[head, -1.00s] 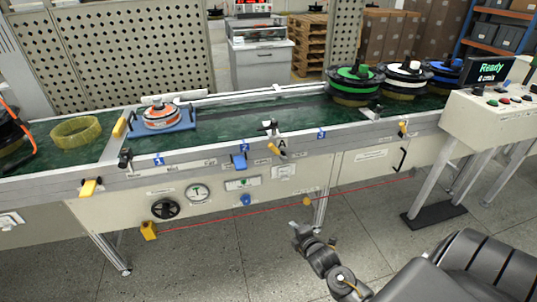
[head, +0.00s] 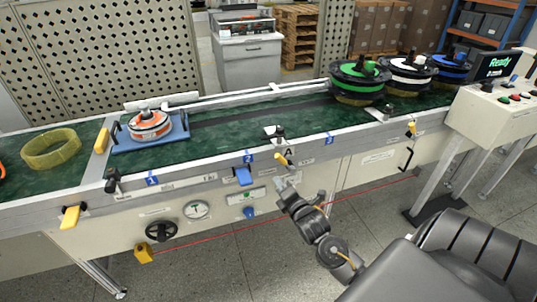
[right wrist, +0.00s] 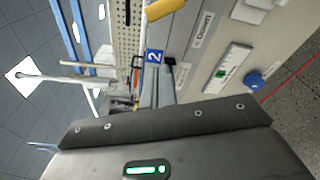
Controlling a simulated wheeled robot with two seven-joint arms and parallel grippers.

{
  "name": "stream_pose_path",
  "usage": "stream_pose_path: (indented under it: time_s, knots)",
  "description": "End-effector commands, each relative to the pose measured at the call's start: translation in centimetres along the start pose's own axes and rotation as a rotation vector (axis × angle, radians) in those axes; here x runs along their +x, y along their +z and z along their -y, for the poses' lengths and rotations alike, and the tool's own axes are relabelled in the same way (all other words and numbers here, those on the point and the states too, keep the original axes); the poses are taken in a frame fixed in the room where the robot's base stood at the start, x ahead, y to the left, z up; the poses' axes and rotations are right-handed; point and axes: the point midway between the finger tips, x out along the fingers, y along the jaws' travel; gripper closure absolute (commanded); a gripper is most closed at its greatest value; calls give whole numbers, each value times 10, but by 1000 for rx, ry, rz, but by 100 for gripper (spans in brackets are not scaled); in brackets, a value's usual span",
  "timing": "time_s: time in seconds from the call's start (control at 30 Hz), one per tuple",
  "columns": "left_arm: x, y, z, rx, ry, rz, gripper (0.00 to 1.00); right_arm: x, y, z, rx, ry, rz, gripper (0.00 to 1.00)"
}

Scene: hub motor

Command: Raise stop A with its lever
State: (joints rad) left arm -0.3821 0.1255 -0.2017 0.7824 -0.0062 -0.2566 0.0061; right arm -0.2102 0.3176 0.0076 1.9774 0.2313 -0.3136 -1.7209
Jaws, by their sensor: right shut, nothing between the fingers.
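Stop A (head: 276,132) is a small dark-and-pale fitting on the conveyor's near rail, above the letter A. Its yellow lever (head: 284,159) hangs on the front face just below, tilted. A yellow handle, apparently this lever, also shows at the top edge of the right wrist view (right wrist: 165,8), near a label reading Down (right wrist: 203,29). My right gripper (head: 283,182) is shut and empty, just below the lever, apparently apart from it. Whether stop A is up or down is hard to tell. My left gripper is not in view.
A red cord (head: 205,240) runs low along the front. A carrier with an orange-and-white motor (head: 149,126) stands left on the belt; a green-topped motor (head: 358,80) stands right.

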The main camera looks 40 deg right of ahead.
Motion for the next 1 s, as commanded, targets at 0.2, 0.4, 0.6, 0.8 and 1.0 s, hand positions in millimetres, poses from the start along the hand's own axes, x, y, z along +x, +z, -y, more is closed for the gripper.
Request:
stream_pose_path:
  time_s: [0.2, 0.4, 0.6, 0.8, 1.0]
  knots:
    - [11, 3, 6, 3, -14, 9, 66, -3, 1, 12, 1, -5, 9, 100]
    - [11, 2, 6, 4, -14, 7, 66, -5, 6, 14, 1, -9, 17, 100]
    - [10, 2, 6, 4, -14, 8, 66, 8, 6, 13, 1, -7, 17, 100]
    - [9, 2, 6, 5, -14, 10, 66, 46, 6, 12, 2, -6, 16, 100]
    - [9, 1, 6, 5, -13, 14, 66, 88, 5, 12, 2, -6, 15, 100]
